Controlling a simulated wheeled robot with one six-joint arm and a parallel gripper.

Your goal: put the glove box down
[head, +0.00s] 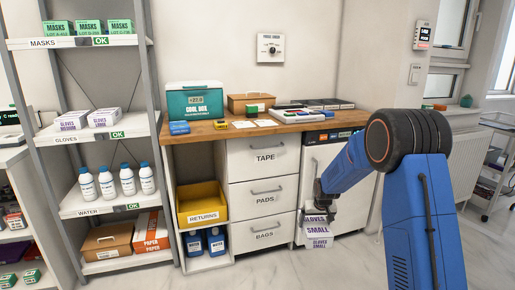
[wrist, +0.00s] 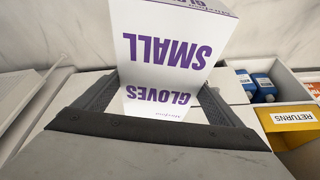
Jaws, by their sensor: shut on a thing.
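The glove box (head: 317,231) is white with purple lettering that reads GLOVES SMALL. My gripper (head: 318,208) is shut on it and holds it in front of the white cabinet door at the right of the drawers. In the wrist view the box (wrist: 165,60) sits between the two dark fingers (wrist: 162,100), its lettering upside down. The box's underside and whatever is directly below it are hard to make out in the head view.
A shelf labelled GLOVES (head: 70,138) holds two similar boxes (head: 88,119). The wooden counter (head: 215,131) carries a teal cool box (head: 195,103) and small items. A yellow returns bin (head: 202,203) sits in the left bay. Bare floor (head: 270,262) lies in front.

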